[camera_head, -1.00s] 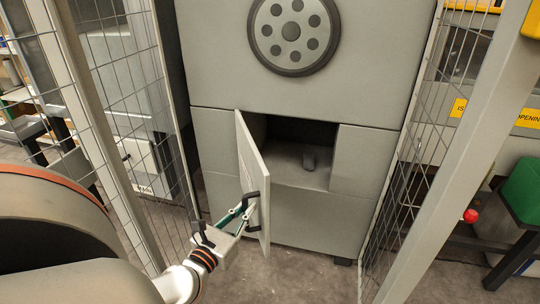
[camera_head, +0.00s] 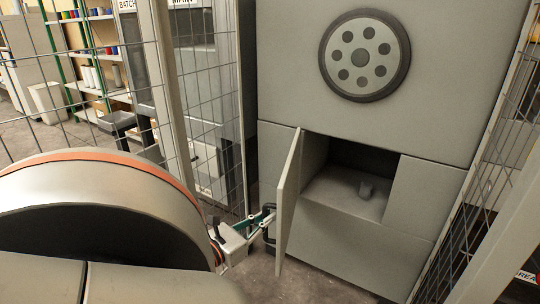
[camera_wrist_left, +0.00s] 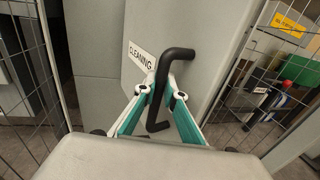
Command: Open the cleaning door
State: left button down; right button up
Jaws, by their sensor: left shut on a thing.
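The cleaning door (camera_head: 287,200) is a grey panel hinged on the left of the machine's opening (camera_head: 357,178). It stands swung outward, and the dark compartment behind it shows. In the left wrist view the door (camera_wrist_left: 188,40) carries a label reading CLEANING (camera_wrist_left: 142,55) and a black bent handle (camera_wrist_left: 171,62). My left gripper (camera_head: 262,220) is at the door's handle. In the left wrist view its green-sided fingers (camera_wrist_left: 161,96) are shut on the black handle. My right gripper is not in view.
The grey machine (camera_head: 420,90) has a round plate with several holes (camera_head: 364,56) above the opening. Wire mesh fencing stands left (camera_head: 205,100) and right (camera_head: 490,170) of it. Shelves (camera_head: 90,60) stand behind the left fence. Bare floor lies in front.

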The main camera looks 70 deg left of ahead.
pick_arm(q)
jog(key=shift+a, duration=0.1)
jog(key=c, duration=2.1)
grip_release()
jog(key=v, duration=1.2)
